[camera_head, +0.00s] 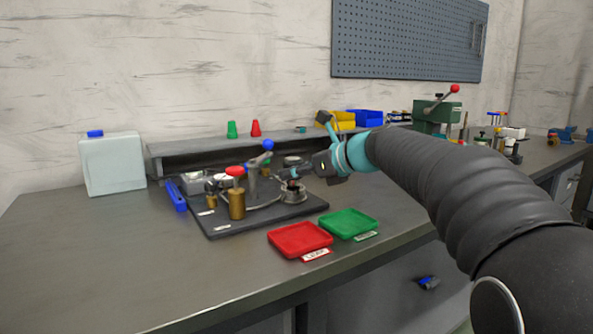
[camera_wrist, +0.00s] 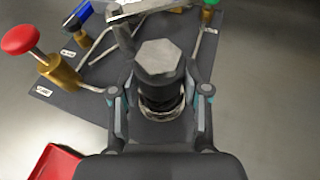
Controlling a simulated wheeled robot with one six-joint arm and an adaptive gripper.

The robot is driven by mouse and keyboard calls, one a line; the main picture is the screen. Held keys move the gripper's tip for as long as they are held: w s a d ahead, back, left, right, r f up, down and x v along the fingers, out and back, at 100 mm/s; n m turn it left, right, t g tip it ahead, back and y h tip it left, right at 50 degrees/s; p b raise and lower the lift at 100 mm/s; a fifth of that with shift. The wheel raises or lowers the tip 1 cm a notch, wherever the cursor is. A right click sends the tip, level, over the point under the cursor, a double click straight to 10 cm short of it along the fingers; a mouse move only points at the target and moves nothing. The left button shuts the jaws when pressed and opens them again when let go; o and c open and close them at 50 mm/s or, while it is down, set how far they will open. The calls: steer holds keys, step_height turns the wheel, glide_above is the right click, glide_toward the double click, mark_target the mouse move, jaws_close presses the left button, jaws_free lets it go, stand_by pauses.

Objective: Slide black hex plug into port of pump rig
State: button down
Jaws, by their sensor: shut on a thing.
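The black hex plug (camera_wrist: 160,57) stands between the two fingers of my gripper (camera_wrist: 159,95) in the wrist view, its grey hexagonal end facing the camera. My gripper is shut on it. A pale metal ring, the port (camera_wrist: 165,112), shows around and below the plug's dark lower part; how deep the plug sits cannot be told. In the head view my gripper (camera_head: 301,172) is over the round metal port (camera_head: 293,194) at the right of the pump rig (camera_head: 222,227), a dark board with pipes and valves. The plug is small and dark there.
A red-knobbed brass valve (camera_head: 237,204) and a blue-handled lever (camera_head: 256,165) rise left of the port. A red tray (camera_head: 300,240) and a green tray (camera_head: 348,224) lie in front of the rig. The bench's left front is clear.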

steer(key=shift+f+b, duration=0.55)
steer(key=shift+f, duration=0.7)
steer(key=shift+c, duration=2.4)
jaws_free()
steer(key=v, duration=1.2)
